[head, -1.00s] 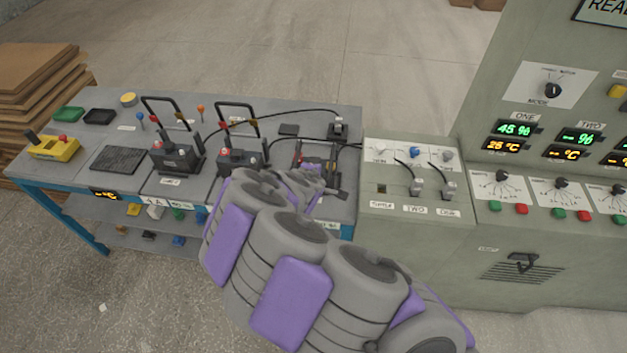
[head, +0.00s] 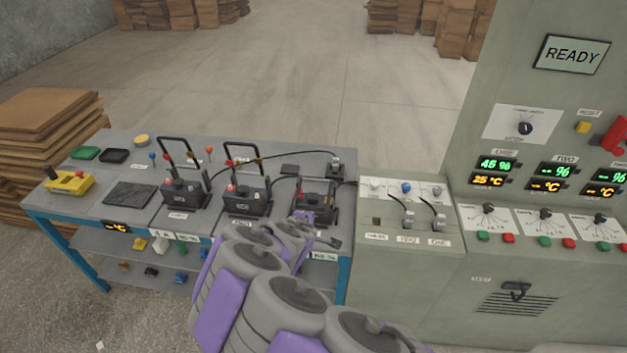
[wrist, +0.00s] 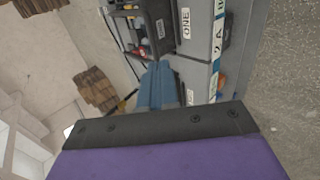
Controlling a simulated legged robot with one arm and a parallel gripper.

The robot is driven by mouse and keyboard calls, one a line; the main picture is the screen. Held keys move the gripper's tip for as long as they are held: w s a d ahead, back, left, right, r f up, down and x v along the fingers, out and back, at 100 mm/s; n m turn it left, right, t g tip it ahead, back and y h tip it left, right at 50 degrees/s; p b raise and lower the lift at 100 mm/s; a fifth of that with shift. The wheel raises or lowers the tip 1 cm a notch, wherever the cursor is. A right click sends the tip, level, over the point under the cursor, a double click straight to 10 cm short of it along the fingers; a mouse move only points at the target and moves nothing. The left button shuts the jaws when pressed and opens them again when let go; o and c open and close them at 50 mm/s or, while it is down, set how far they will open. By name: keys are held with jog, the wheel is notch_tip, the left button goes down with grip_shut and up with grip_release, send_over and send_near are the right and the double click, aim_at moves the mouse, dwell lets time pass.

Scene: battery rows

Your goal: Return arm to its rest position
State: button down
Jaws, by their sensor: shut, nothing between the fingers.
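My arm, grey with purple pads, reaches up from the bottom of the head view. My gripper (head: 328,239) is at its end, in front of the bench's right end; it looks small and partly hidden by the arm. In the wrist view my gripper's blue-grey fingers (wrist: 157,86) lie together, with nothing seen between them. The bench (head: 128,222) has a grey top and blue legs. Three dark battery units stand on it: left (head: 182,194), middle (head: 246,201) and right (head: 316,200). The right one is close behind my gripper; whether they touch cannot be told.
A grey-green control cabinet (head: 540,85) with a READY display stands at the right, with a lower switch panel (head: 400,215) beside the bench. A yellow device (head: 70,184) is at the bench's left. Stacked cardboard (head: 45,120) stands behind. Open floor lies beyond the bench.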

jog(key=s+d+r+m+g+h, duration=0.1)
jog(key=s+d+r+m+h, duration=0.2)
jog(key=d, duration=0.4)
jog(key=d+r+m+g+h, duration=0.1)
jog(key=d+r+m, duration=0.2)
jog(key=d+r, duration=0.3)
jog(key=s+d+r+m+g, duration=0.3)
jog(key=s+d+m, duration=0.2)
jog(key=s+d, duration=0.45)
jog(key=s+r+m+g+y, duration=0.2)
jog(key=s+m+g, duration=0.1)
jog(key=s, duration=1)
jog(key=s+a+r+m+g+y, duration=0.1)
jog(key=s+r+m+g+y, duration=0.1)
jog(key=s, duration=1.2)
jog(key=shift+s+r+m+g, duration=0.35)
jog(key=shift+m+g, duration=0.25)
jog(key=shift+m, duration=0.1)
jog(key=shift+w, duration=0.2)
